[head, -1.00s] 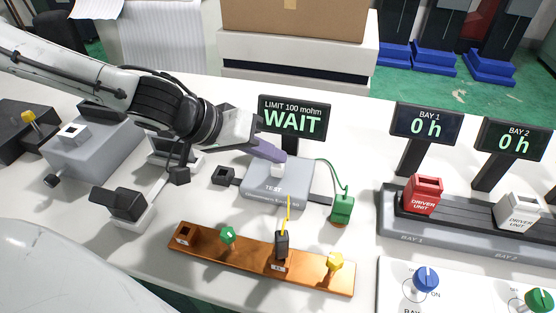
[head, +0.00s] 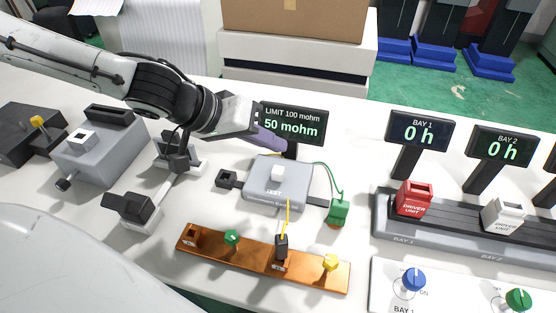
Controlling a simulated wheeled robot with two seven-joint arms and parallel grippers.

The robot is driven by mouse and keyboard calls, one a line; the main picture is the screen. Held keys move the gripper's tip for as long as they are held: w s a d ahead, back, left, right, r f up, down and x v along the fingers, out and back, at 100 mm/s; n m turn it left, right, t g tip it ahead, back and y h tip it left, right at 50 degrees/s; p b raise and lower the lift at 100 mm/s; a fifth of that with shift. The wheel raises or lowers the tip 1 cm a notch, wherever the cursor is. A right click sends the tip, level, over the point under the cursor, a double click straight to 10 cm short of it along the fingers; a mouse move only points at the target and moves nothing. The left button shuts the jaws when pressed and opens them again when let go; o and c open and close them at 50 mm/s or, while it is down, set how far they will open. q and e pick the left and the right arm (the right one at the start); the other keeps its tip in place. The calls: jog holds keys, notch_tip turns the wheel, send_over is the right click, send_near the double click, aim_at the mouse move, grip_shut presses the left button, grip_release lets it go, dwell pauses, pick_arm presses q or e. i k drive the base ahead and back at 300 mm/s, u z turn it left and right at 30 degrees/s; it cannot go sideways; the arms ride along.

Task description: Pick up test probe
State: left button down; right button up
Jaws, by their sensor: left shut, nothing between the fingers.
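A black probe (head: 281,247) with a yellow lead stands upright on the copper bar (head: 215,252). A green clip-like piece (head: 338,212) with a green lead stands at the right of the grey tester (head: 262,195). I cannot tell from its look alone which of the two is the test probe. The tester has a white button (head: 278,172) on top. My left gripper (head: 274,143) is shut and empty, just behind and above the button, apart from it. My right gripper is not in view.
The tester's display (head: 293,124) reads 50 mohm. A green knob (head: 232,237) and a yellow knob (head: 330,262) are on the bar. Red (head: 415,198) and white driver units (head: 503,213) sit in the bay rail at right. Grey fixtures (head: 98,150) stand at left.

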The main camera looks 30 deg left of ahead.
aim_at(281, 246)
jog(key=k, duration=1)
